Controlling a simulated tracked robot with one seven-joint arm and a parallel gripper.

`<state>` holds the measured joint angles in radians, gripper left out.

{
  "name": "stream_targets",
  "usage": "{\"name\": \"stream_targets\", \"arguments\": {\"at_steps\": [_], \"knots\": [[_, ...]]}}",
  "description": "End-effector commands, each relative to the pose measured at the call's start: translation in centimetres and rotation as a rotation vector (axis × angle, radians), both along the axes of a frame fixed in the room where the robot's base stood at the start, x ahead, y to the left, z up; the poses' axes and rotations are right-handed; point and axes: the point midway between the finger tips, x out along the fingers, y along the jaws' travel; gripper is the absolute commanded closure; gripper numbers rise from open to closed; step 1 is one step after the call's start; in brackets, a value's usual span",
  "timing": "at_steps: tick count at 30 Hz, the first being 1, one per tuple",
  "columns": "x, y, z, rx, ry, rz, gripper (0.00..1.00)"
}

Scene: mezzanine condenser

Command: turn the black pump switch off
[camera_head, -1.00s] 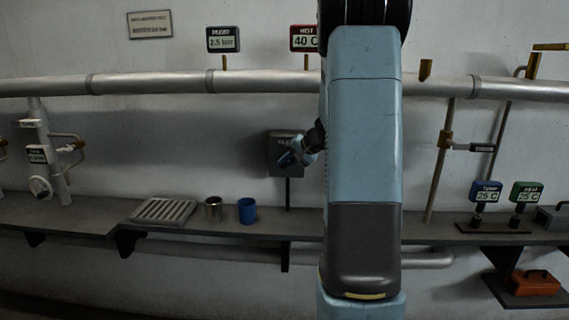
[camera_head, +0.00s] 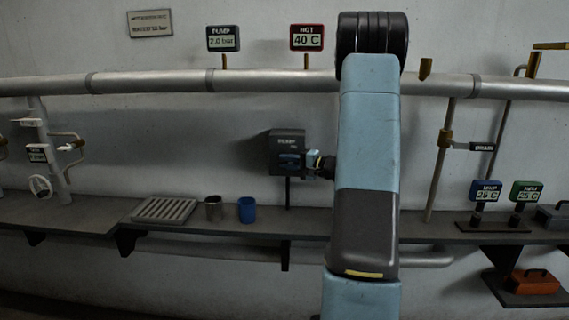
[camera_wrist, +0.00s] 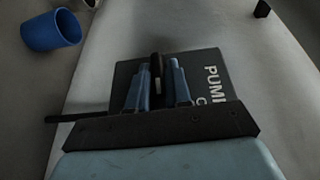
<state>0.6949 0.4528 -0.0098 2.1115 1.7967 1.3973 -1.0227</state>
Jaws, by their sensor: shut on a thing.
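The dark pump switch box (camera_head: 287,143), lettered PUMP, stands on a thin post in front of the wall. It also shows in the wrist view (camera_wrist: 205,68), turned on its side, with part of its lettering visible. The black switch lever (camera_wrist: 156,68) sticks out from the box between my fingers. My gripper (camera_head: 290,160) is at the face of the box. In the wrist view my gripper (camera_wrist: 157,85) has its two blue fingers shut on the lever, one on each side. The fingers and my wrist hide part of the box.
The pump gauge (camera_head: 223,38) reads about 2.0 bar, and the hot gauge (camera_head: 306,37) reads 40 C. A large pipe (camera_head: 270,81) runs along the wall above.

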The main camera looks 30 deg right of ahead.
Motion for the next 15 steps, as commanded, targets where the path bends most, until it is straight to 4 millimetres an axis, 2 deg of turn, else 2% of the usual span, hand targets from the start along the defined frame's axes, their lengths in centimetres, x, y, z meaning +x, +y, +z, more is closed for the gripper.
{"name": "stream_targets", "arguments": {"at_steps": [15], "knots": [[-0.06, -0.33, -0.21, 0.04, -0.023, -0.007, 1.0]]}}
